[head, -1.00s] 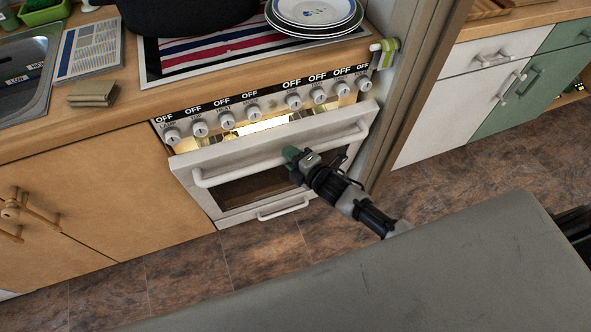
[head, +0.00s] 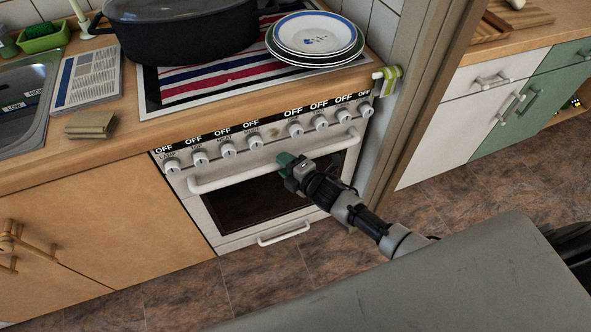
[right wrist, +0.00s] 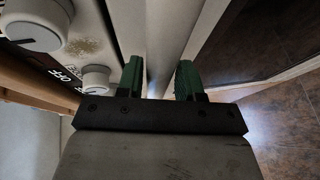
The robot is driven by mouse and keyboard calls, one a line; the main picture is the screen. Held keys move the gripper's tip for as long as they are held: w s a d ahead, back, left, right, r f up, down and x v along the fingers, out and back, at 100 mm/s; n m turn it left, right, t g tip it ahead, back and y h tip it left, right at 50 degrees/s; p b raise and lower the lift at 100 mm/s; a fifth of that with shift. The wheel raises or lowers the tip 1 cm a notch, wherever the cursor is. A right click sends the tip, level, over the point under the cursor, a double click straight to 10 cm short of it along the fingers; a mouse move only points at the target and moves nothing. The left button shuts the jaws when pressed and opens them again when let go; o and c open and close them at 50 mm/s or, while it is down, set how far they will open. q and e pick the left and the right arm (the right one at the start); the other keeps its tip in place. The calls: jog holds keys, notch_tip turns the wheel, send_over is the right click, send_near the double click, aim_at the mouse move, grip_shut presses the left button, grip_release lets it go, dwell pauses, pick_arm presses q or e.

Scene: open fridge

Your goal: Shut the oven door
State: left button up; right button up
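The white oven's door (head: 215,215), with a dark window, stands upright against the oven front in the head view, shut or nearly so. Its long white handle (head: 235,177) runs across the top. My right gripper (head: 287,162) is at the middle of the handle. In the right wrist view its two green fingers (right wrist: 159,80) are apart, with a pale strip of the door or handle between them. I cannot tell whether they touch it. My left gripper is not in view.
A row of knobs (head: 228,149) lies just above the handle. The wooden counter (head: 30,155) above holds a black pot (head: 185,35) and stacked plates (head: 315,38). A wooden door frame (head: 415,110) stands right of the oven. The tiled floor (head: 190,290) in front is clear.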

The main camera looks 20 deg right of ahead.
jog(key=v, duration=1)
jog(key=s+d+f+m+g+h+p, duration=0.1)
jog(key=s+d+f+m+g+h, duration=0.2)
jog(key=s+f+m, duration=0.5)
jog(key=s+d+f+m+g+h+p, duration=0.1)
jog(key=s+d+f+m+g+h, duration=0.3)
jog(key=f, duration=0.9)
jog(key=s+a+f+m+g+p, duration=0.1)
jog(key=s+f+m+g, duration=0.2)
jog(key=s, duration=1)
jog(key=s+a+f+m+g, duration=0.2)
jog(key=s+f, duration=0.6)
jog(key=s, duration=0.6)
jog(key=m+g, duration=0.1)
jog(key=m, duration=0.1)
jog(key=shift+s+m+p, duration=0.25)
jog(key=shift+m+p, duration=0.05)
jog(key=shift+p, duration=0.05)
